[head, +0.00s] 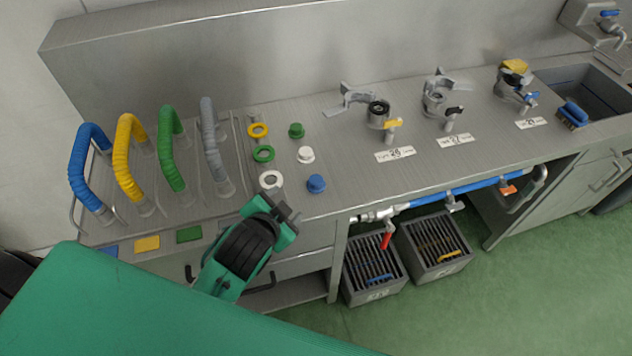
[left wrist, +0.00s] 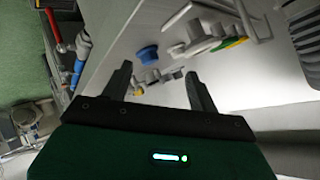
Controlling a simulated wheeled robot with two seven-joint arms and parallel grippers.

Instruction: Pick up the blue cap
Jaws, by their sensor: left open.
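The blue cap (head: 316,183) stands on the steel counter near its front edge, at the front of a column with a white cap (head: 306,155) and a green cap (head: 296,130). It also shows in the left wrist view (left wrist: 147,54), beyond the fingertips and nearer the left finger in the picture. My left gripper (head: 281,208) is open and empty, at the counter's front edge, to the left of and nearer than the blue cap. The fingers also show in the left wrist view (left wrist: 158,72). They are apart from the cap. My right gripper is not in view.
Yellow, green and white rings (head: 271,179) lie left of the caps. Colored hoses (head: 168,150) arch at the counter's left. Valve fittings (head: 380,112) stand to the right. A blue pipe (head: 470,188) runs below the front edge, above two grated boxes (head: 374,270).

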